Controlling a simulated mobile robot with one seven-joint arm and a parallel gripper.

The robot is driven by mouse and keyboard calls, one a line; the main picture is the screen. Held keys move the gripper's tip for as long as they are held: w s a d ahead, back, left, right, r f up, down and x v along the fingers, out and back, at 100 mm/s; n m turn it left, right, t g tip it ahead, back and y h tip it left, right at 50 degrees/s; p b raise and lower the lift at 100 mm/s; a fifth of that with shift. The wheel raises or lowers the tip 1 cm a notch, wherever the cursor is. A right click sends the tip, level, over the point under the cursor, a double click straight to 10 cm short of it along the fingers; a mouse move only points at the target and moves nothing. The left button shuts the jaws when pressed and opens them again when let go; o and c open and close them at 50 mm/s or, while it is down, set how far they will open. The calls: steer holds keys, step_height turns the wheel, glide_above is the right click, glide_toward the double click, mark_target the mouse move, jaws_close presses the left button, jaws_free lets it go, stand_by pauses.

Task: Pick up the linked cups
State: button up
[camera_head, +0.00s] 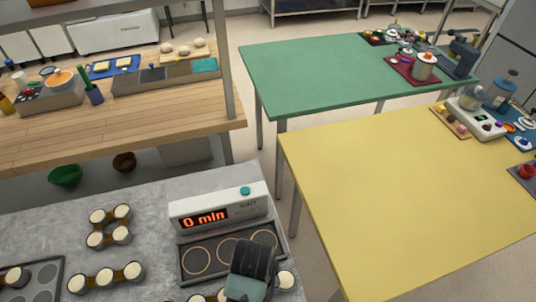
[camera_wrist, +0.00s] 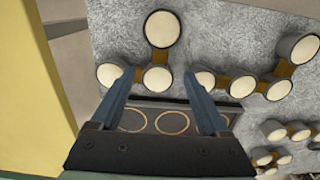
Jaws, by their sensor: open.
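Linked cups with cream tops, grey walls and brown links stand on a grey speckled counter. In the wrist view, one L-shaped set (camera_wrist: 157,79) lies between and beyond my fingertips, and its nearest cups are close to them. More linked cups (camera_wrist: 243,86) are to the right of the right finger. In the head view, a bent set (camera_head: 97,239) and a straight row (camera_head: 105,277) stand at the left. My gripper (camera_wrist: 158,76) is open, with nothing held. In the head view my gripper (camera_head: 250,272) is at the bottom, hiding part of the cups (camera_head: 285,280) there.
A white timer box (camera_head: 218,206) reads "0 min" behind a dark ringed plate (camera_head: 186,262). A dark tray (camera_head: 45,292) with round wells is at the lower left. A wooden workbench (camera_head: 170,115) stands behind; a mostly bare yellow table (camera_head: 390,200) is at the right.

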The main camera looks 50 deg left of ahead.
steer(key=shift+w+f+p, duration=0.1)
steer(key=shift+f+p, duration=0.2)
steer(key=shift+f, duration=2.35)
jaws_close()
